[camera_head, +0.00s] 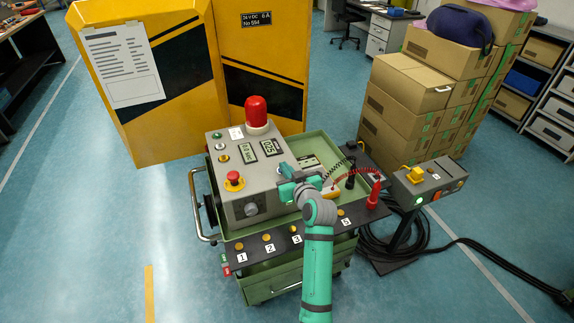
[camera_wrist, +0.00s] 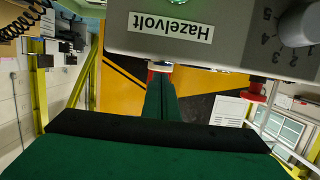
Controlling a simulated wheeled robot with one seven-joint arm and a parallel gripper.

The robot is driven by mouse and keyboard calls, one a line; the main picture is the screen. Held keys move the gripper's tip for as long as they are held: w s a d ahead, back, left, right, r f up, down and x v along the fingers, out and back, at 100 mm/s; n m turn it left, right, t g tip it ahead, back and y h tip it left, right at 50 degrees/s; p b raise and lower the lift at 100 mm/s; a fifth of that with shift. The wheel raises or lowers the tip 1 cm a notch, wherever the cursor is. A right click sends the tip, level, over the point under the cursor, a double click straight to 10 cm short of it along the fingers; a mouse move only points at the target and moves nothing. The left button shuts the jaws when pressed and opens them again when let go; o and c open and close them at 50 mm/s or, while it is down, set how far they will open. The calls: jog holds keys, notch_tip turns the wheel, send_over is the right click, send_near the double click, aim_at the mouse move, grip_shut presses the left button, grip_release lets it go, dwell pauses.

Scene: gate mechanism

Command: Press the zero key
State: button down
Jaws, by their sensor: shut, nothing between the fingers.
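A grey console (camera_head: 265,200) with two displays stands on the green cart. In the wrist view, which looks upside down, my gripper (camera_wrist: 161,88) is shut and empty. No zero marking is readable, so I cannot tell if this button is the zero key.
A red emergency button (camera_head: 234,179), a selector knob (camera_head: 252,209) and a red beacon (camera_head: 257,112) are on the console. A black strip (camera_head: 254,254) with numbered brass buttons runs in front. Black and red probes (camera_head: 373,192) stand at right. Yellow cabinets are behind.

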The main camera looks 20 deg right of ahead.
jog(key=shift+f, duration=0.35)
jog(key=shift+s+a+f, duration=0.1)
jog(key=shift+f, duration=1.05)
notch_tip(320, 180, up, 5)
jog(key=shift+r, duration=0.1)
jog(key=v, duration=1)
jog(key=shift+r, duration=0.1)
